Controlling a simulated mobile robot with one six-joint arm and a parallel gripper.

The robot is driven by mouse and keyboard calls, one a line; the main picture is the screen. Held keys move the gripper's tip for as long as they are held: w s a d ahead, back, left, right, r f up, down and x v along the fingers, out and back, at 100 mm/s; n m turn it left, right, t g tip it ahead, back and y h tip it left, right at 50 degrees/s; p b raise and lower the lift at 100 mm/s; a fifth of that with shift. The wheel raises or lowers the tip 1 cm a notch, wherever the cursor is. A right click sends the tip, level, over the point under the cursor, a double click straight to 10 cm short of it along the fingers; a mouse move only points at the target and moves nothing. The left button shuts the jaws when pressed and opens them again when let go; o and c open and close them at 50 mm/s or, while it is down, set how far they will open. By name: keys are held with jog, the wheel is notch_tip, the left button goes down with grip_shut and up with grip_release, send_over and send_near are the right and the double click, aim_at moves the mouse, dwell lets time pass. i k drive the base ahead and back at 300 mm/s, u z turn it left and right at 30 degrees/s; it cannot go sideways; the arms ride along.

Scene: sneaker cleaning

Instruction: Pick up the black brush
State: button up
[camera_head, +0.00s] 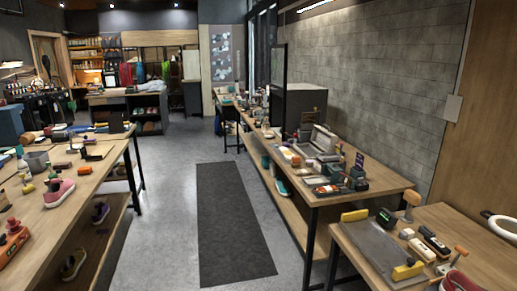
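My gripper is not in view. I cannot single out the black brush for certain, as the small items are hard to make out at this distance. On the near right table (482,252), a dark block-shaped item (386,216) stands behind the grey tray. Two small dark-and-white items (421,250) (434,240) lie side by side to the right of the tray; they could be brushes. A dark item (93,156) also lies on the left table (80,186).
A grey tray (372,248) with yellow end pieces lies on the near right table. A cluttered long bench (385,186) runs along the right wall. Shoes, including a pink one (59,193), are on the left table. The dark floor mat (232,225) between the tables is clear.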

aim_at(443, 252)
jog(key=z, duration=4.1)
jog(key=i, duration=0.05)
jog(key=u, duration=3)
